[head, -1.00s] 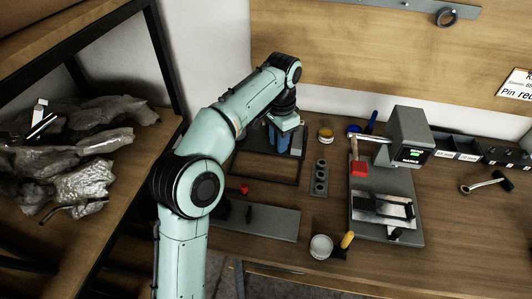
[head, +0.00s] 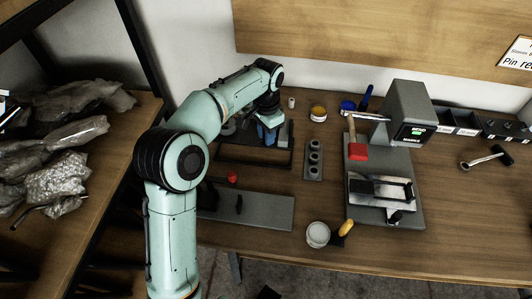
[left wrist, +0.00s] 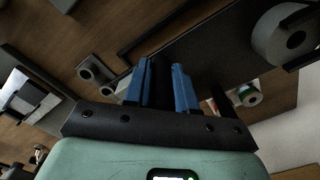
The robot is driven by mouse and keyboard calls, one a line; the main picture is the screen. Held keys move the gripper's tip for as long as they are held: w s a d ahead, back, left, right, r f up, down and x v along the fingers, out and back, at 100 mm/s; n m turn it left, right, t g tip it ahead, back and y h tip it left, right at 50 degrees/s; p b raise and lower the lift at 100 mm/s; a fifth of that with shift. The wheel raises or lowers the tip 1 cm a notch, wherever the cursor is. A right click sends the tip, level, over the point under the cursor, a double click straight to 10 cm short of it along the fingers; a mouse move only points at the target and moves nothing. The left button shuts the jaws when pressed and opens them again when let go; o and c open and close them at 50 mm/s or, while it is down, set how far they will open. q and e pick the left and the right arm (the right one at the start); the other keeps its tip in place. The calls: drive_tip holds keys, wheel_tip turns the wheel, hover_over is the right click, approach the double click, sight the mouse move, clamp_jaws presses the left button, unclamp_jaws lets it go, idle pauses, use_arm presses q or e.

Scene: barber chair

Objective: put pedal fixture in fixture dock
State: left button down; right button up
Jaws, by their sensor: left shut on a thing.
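My left gripper (head: 270,133) reaches down at the back left of the bench, its blue fingers pointing downward. In the left wrist view the blue fingers (left wrist: 161,85) are close together on a narrow dark part. That part seems to belong to a dark plate (left wrist: 205,45) bearing a grey round piece (left wrist: 290,38), which I take as the pedal fixture. In the head view its dark plate (head: 285,135) is partly hidden by the gripper. A thin black rectangular frame (head: 255,165), likely the fixture dock, lies just in front; whether they touch is unclear. My right gripper is out of view.
A grey plate with a black handle (head: 265,212) lies in front. A grey block with holes (head: 314,160) stands to the right, then the marking press (head: 408,115) with a red-headed tool (head: 357,152). An amber jar (head: 318,112) and white tin (head: 318,234) stand nearby.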

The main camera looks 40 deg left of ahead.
use_arm(q)
drive_tip(key=shift+f+b, duration=0.5)
drive_tip(key=shift+f, duration=3.6)
drive_tip(key=shift+f, duration=0.1)
drive_tip(key=c, duration=0.9)
unclamp_jaws()
drive_tip(key=shift+f, duration=0.1)
wheel_tip(320, 180, up, 12)
drive_tip(key=shift+r+p, duration=0.15)
drive_tip(key=shift+p, duration=0.9)
